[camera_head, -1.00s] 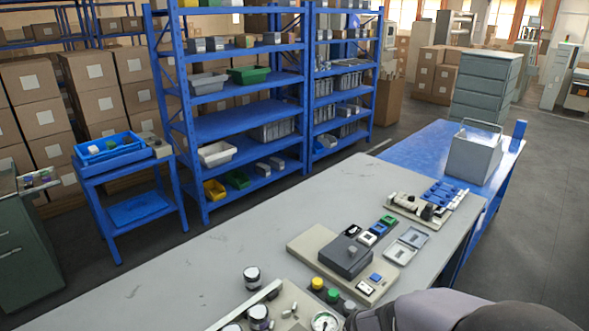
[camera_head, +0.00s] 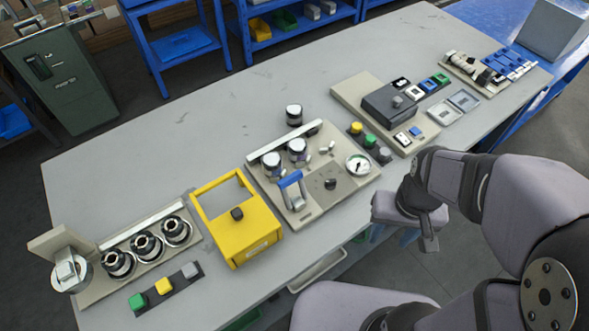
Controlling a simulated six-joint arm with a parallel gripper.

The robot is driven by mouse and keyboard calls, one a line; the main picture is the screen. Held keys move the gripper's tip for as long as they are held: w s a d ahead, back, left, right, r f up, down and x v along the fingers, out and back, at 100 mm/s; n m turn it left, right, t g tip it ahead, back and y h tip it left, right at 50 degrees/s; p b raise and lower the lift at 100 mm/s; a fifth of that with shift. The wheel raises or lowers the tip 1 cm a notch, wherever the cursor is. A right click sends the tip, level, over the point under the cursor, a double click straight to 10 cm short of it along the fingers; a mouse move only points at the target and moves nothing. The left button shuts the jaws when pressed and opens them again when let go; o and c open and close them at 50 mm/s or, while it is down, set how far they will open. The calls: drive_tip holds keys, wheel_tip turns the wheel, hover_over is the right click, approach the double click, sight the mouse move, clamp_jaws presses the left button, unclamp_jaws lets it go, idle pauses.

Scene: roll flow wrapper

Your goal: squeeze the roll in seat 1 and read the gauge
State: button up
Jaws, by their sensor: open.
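A beige plate (camera_head: 325,195) lies mid-bench. Two white rolls with dark bands stand on it side by side, a left roll (camera_head: 272,166) and a right roll (camera_head: 298,153). I cannot read seat numbers, so I cannot tell which is seat 1. A round white gauge (camera_head: 358,163) sits at the plate's right; its reading is too small to tell. A lever with a blue handle (camera_head: 291,181) stands at the plate's front. My gripper (camera_head: 428,240) is open, to the right of the plate, past the bench's front edge and apart from the rolls. Its fingertips are small in view.
A loose dark-banded roll (camera_head: 294,115) stands behind the plate. A yellow box (camera_head: 236,220) is left of it. Three black-ringed parts stand on a rack (camera_head: 130,262) at far left. A dark grey block (camera_head: 388,102) sits to the right. The back-left bench (camera_head: 150,150) is clear.

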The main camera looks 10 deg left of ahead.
drive_tip(key=shift+w, duration=0.15)
drive_tip(key=c, duration=1)
drive_tip(key=shift+w+a+r, duration=0.2)
drive_tip(key=shift+w, duration=0.1)
clamp_jaws()
drive_tip(key=w+a+r+n+p, duration=0.2)
drive_tip(key=w+a+r+n, duration=0.3)
drive_tip(key=w+a, duration=0.7)
drive_tip(key=w+a+r+n, duration=0.1)
drive_tip(key=a+n, duration=0.1)
drive_tip(key=a, duration=0.6)
drive_tip(key=w+a+r+n+p, duration=0.1)
drive_tip(key=w+a+n, duration=0.1)
drive_tip(key=a, duration=0.7)
drive_tip(key=shift+w+a+r, duration=0.2)
drive_tip(key=shift+w, duration=0.1)
